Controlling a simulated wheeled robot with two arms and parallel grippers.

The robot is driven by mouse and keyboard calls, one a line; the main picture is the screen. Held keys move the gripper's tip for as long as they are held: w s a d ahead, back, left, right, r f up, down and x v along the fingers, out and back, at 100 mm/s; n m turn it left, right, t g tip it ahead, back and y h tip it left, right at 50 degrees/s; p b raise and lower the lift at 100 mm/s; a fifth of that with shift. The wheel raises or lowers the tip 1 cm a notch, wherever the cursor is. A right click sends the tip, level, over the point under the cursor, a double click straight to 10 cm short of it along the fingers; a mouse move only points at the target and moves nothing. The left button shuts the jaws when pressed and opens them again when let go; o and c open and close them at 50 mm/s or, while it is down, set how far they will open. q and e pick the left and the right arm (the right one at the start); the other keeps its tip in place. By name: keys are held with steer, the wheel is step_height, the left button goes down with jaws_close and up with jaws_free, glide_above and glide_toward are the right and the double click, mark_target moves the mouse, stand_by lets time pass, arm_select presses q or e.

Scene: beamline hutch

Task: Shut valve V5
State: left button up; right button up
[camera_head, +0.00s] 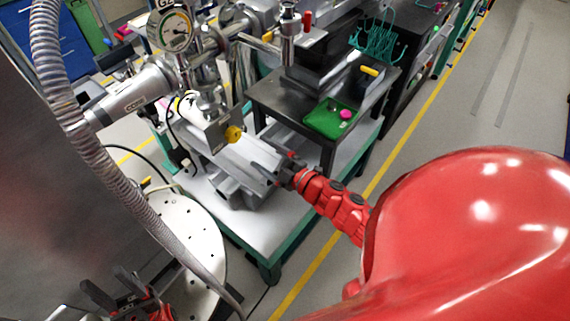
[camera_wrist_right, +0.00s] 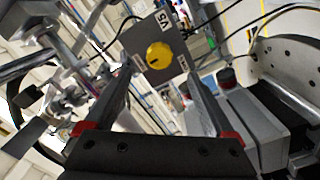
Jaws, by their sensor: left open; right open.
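Valve V5 is a grey box (camera_wrist_right: 140,38) with a round yellow knob (camera_wrist_right: 158,55) and a "V5" label above it in the right wrist view. A dark mark shows on the knob; small white labels on the box are too small to read. In the head view the yellow knob (camera_head: 233,134) is on the face of the box, left of centre. My right gripper (camera_head: 262,162) is open and empty, a short way below and right of the knob. In the wrist view the knob appears between and beyond its fingers, apart from them. My left gripper (camera_head: 106,281) is open at the bottom left.
A pressure gauge (camera_head: 170,30) and metal pipework stand above the valve. A ribbed hose (camera_head: 75,130) runs down the left. A black table (camera_head: 272,95) with a green tray (camera_head: 322,120) stands behind. A round perforated plate (camera_head: 185,235) lies at lower left.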

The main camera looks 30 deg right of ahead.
steer(key=v, duration=0.7)
steer(key=shift+s+d, duration=0.15)
steer(key=shift+s, duration=0.2)
